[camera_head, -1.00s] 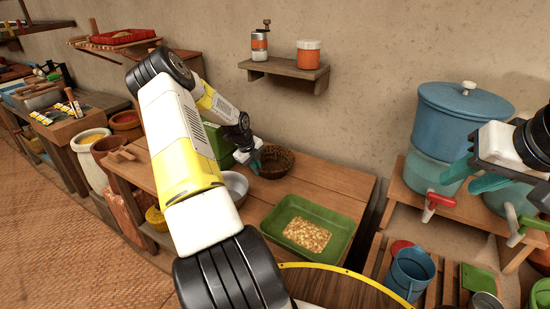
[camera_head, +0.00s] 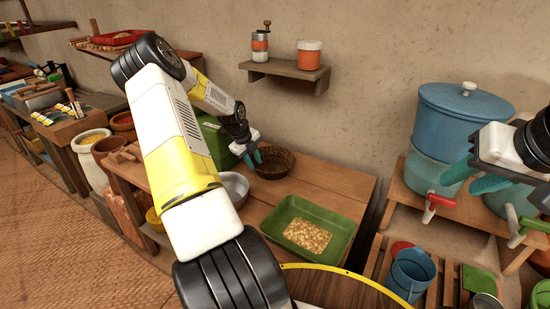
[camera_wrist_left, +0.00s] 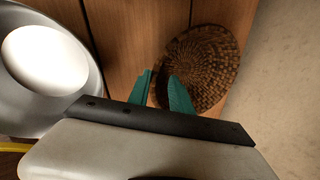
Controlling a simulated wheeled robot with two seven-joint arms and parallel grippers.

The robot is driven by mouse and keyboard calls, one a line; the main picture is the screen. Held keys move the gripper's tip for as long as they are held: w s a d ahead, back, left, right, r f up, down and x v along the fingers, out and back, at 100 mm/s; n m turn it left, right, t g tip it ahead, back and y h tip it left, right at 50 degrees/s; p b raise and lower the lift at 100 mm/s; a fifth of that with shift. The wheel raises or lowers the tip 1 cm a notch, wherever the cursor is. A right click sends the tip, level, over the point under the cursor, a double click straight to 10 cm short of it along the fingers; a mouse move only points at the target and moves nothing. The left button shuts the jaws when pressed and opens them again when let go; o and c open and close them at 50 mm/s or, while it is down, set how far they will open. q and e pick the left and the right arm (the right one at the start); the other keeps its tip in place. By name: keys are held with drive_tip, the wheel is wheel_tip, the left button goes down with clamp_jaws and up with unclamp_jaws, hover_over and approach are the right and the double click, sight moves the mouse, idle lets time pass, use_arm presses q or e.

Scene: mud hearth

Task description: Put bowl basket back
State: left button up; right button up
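A round brown woven bowl basket (camera_head: 275,163) sits on the wooden bench near the wall. In the left wrist view the basket (camera_wrist_left: 207,65) shows its coiled inside and looks empty. My left gripper (camera_head: 253,157) is at the basket's near left rim, its teal fingers apart. In the wrist view the left gripper (camera_wrist_left: 161,92) has one finger outside the rim and the other over the basket's edge. I cannot tell whether either finger touches the rim. My right gripper (camera_head: 476,178) is open and empty in front of the blue pot.
A metal bowl (camera_wrist_left: 83,112) stands beside the basket. A green tray (camera_head: 338,226) of yellowish pieces lies on the bench (camera_head: 318,180). A wall shelf (camera_head: 284,70) holds a grinder and an orange jar. A blue lidded pot (camera_head: 462,115) stands at the right.

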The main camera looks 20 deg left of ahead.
use_arm(q)
drive_tip(key=d+v, duration=0.1)
drive_tip(key=v, duration=0.6)
drive_tip(key=s+d+r+n+y, duration=0.1)
drive_tip(key=s+d+r+n, duration=0.4)
drive_tip(key=d+r, duration=0.35)
drive_tip(key=s+d+r+n+y, duration=0.1)
drive_tip(key=s+d+r+n, duration=0.3)
drive_tip(key=d+r, duration=0.4)
drive_tip(key=s+d+r+n+t+h, duration=0.1)
drive_tip(key=s+d+r+n, duration=0.1)
drive_tip(key=s, duration=0.4)
drive_tip(key=s+d+r+n, duration=0.3)
drive_tip(key=s+d+n, duration=0.1)
drive_tip(key=s+n, duration=0.2)
drive_tip(key=s+d+r+n+t+h, duration=0.1)
drive_tip(key=s+d+r+n, duration=0.2)
drive_tip(key=s, duration=0.4)
drive_tip(key=shift+s+d+r+n+t+h, duration=0.3)
drive_tip(key=shift+d+n, duration=0.2)
drive_tip(key=shift+n, duration=0.5)
